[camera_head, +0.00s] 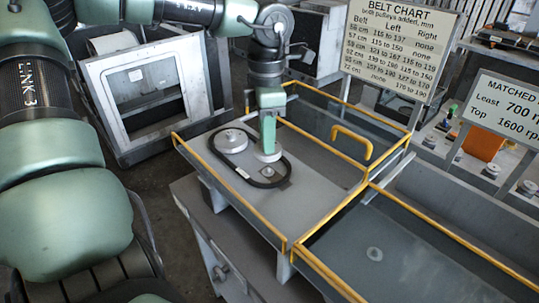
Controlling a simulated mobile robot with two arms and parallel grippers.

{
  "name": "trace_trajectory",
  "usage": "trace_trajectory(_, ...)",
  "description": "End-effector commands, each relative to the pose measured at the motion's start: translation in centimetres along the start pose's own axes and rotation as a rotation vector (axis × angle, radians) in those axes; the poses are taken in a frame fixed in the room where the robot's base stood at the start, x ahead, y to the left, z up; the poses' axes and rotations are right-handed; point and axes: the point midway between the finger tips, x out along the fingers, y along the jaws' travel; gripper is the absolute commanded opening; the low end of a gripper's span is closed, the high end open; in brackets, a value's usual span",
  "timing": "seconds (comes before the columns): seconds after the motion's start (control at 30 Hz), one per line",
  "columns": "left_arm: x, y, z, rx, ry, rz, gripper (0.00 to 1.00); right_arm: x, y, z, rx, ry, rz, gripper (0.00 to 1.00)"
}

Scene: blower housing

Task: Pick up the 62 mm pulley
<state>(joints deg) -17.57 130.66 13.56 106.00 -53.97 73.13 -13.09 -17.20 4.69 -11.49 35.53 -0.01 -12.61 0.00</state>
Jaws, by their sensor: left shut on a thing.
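My left gripper (268,147) points straight down over the yellow-railed tray (292,205). It is shut on a pale grey round pulley (265,157), whose size I cannot read. The fingers hide part of this pulley, and I cannot tell whether it touches the plate. A second grey pulley (230,139) sits on the plate to the left. A black belt (235,168) with a pale mark lies in a long loop around the second pulley and past the held one. A small round metal hub (268,171) shows just in front of the held pulley. My right gripper is not in view.
A yellow handle (352,143) rises at the tray's right side. Another railed tray (415,270) adjoins at lower right. A belt chart (400,50) and a speed sign (508,108) stand behind. A shelf at right holds several pulleys (491,171) and an orange block (484,147).

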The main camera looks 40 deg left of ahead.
Motion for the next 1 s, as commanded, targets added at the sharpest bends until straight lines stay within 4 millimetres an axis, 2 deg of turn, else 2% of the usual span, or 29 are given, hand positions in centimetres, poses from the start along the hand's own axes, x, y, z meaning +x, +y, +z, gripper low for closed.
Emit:
trace_trajectory(0.63,-1.4,-6.1,-1.5,0.001,-0.002,0.001,0.0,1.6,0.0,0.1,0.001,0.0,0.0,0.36)
trace_trajectory(1.0,-1.6,-6.8,-1.8,-0.001,0.0,0.0,0.0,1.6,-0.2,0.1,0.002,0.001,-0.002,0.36)
